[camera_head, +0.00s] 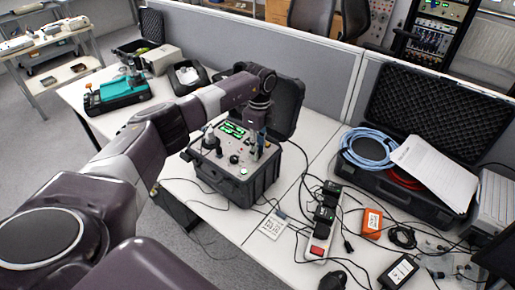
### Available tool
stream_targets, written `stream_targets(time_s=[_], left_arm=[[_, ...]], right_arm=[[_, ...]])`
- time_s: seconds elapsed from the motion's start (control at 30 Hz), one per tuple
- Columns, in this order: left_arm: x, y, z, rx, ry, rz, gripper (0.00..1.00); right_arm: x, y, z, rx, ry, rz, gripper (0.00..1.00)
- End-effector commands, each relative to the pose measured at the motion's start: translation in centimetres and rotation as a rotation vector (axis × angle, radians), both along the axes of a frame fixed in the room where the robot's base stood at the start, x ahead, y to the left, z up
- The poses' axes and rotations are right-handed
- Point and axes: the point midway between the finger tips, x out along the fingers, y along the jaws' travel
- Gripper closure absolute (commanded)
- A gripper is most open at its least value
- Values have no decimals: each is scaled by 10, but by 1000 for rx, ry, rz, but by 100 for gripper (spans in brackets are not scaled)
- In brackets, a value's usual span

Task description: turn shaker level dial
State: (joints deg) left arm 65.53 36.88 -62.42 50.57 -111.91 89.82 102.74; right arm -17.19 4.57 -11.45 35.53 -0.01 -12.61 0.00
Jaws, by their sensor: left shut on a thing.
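The shaker unit is a black open case (229,185) on the white table, with a light control panel (218,151) on top. The panel carries green lit displays (232,129) and several knobs and sockets. My left arm reaches over from the left, and my left gripper (257,150) points down at the right part of the panel. It is shut on a small dial there; the dial itself is mostly hidden by the fingers. My right gripper is not in view.
A large open black case (408,203) with blue cable (367,148) and white papers (434,172) stands at the right. A power strip (322,226), orange box (371,223) and loose cables lie in front. A grey partition (300,66) runs behind. A green-teal device (117,93) sits at the left.

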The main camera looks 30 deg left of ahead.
Motion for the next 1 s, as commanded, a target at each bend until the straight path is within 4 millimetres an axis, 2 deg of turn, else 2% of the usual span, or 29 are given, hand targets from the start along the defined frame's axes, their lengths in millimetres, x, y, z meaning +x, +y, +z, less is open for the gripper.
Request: stream_targets(time_s=[0.6, 0.63, 0.77, 1.0], left_arm=[[2, 1, 2, 2, -6, 42, 100], [2, 1, 2, 2, -6, 42, 76], [1, 1, 2, 1, -4, 41, 62], [1, 0, 1, 0, -2, 40, 62]], right_arm=[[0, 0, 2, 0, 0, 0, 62], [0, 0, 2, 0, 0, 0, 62], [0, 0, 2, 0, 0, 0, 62], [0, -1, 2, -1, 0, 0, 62]])
